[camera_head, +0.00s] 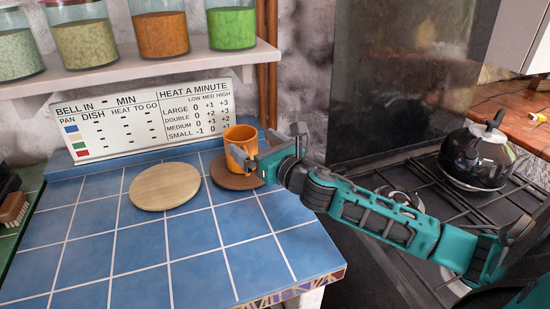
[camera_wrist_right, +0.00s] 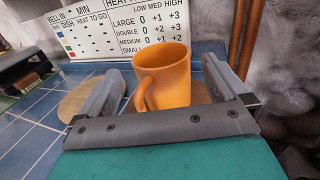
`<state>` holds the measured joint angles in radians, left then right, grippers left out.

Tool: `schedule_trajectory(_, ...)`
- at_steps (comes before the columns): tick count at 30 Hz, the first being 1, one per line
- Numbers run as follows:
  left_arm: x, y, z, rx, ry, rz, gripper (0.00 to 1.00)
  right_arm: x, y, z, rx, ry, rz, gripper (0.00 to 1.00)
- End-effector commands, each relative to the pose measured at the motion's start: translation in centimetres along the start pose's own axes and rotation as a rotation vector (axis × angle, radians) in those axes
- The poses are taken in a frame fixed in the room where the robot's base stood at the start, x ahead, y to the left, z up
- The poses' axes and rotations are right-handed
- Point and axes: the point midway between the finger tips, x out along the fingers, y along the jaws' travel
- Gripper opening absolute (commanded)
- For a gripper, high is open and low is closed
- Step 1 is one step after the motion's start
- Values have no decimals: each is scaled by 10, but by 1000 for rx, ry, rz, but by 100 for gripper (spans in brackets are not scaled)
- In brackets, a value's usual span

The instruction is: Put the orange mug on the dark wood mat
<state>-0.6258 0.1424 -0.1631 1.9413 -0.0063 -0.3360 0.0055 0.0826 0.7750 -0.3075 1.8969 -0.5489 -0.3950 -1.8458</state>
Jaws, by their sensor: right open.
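The orange mug (camera_head: 241,141) stands upright on the dark wood mat (camera_head: 223,179), a round brown board near the counter's back right corner. My right gripper (camera_head: 268,148) is at the mug's right and front side, its jaws open. In the right wrist view the mug (camera_wrist_right: 168,82) shows between the two spread fingers of the right gripper (camera_wrist_right: 162,70), with a gap to the right finger. The mug's handle points toward the left finger; I cannot tell if they touch. The mug and gripper hide part of the mat. My left gripper is out of view.
A pale round wood board (camera_head: 165,187) lies left of the dark mat. A lettered sign (camera_head: 150,115) stands behind, under a shelf (camera_head: 140,68) of jars. A black kettle (camera_head: 475,158) sits on the stove at right. The front blue tiles (camera_head: 150,260) are clear.

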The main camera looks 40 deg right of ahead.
Motion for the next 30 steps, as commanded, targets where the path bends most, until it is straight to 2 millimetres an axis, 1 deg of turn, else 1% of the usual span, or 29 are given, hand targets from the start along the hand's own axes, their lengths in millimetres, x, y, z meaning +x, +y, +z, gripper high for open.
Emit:
schedule_trajectory(1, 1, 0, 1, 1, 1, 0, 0, -10, 0, -2, -3, 3, 2, 100)
schedule_trajectory(3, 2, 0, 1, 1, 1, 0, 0, -22, 1, -2, -2, 4, 2, 100)
schedule_trajectory(9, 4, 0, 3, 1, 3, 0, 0, -51, 1, -1, -1, 2, 2, 100)
schedule_trajectory(12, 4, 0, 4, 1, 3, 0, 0, -62, 0, -1, 0, 2, 1, 100)
schedule_trajectory(15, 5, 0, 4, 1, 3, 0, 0, -69, 0, -1, -1, 1, 1, 100)
schedule_trajectory(19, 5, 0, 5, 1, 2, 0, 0, -74, 0, 0, -1, -1, 0, 100)
schedule_trajectory(30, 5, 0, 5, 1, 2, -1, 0, -76, 0, 1, -1, -1, 0, 100)
